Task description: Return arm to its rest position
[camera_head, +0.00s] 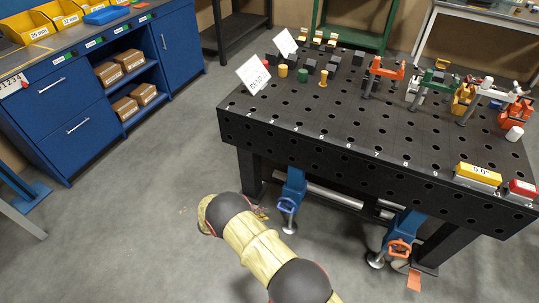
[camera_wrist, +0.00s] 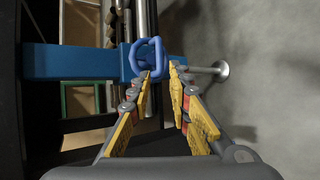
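My arm (camera_head: 252,243), with yellow and dark links, reaches in from the bottom of the head view, in front of the black perforated table. My gripper is largely hidden there behind its own links. In the wrist view my gripper (camera_wrist: 164,72) shows two yellow fingers slanting toward each other with a gap between the tips. They are open, and nothing is clearly held. A blue looped handle (camera_wrist: 131,62) lies right at the fingertips, partly in line with the gap. I cannot tell whether the fingers touch it. The blue handle also shows in the head view (camera_head: 288,205).
The black perforated table (camera_head: 340,125) carries clamps, blocks and signs on top. Under its front edge are two blue brackets, one with an orange handle (camera_head: 399,247). A blue cabinet (camera_head: 75,110) stands at left. Grey floor (camera_head: 130,220) between is clear.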

